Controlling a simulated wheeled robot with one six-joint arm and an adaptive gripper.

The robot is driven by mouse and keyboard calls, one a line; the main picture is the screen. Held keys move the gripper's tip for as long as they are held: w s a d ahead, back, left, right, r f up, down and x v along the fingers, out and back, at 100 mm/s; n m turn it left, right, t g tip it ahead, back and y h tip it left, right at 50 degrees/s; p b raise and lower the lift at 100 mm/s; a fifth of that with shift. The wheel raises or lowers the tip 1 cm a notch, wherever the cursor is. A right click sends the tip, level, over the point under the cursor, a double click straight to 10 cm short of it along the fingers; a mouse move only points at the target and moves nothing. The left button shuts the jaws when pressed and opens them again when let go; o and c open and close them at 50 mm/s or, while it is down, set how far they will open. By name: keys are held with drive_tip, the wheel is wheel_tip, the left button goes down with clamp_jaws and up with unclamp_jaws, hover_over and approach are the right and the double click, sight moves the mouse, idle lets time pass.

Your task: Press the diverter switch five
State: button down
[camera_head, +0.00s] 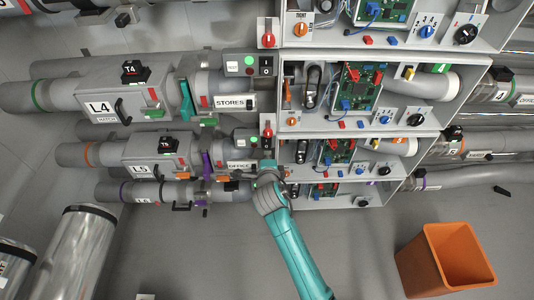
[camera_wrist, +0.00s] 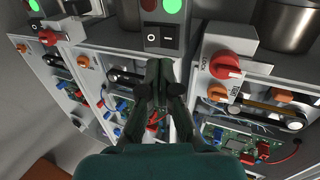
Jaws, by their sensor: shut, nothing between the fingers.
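A black rocker switch (camera_wrist: 162,39) marked with a circle and a line sits on a grey panel at the top middle of the wrist view. In the head view my gripper (camera_head: 266,165) is at the L5 row, partly hidden by my teal arm.
A red lock knob (camera_wrist: 225,65) is right of my fingers, above an orange knob (camera_wrist: 218,92). Open housings with green circuit boards (camera_wrist: 232,140) lie below. An orange bin (camera_head: 445,262) stands on the floor at the lower right.

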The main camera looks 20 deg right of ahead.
drive_tip(key=v, duration=0.6)
drive_tip(key=shift+s, duration=0.15)
drive_tip(key=shift+r, duration=0.1)
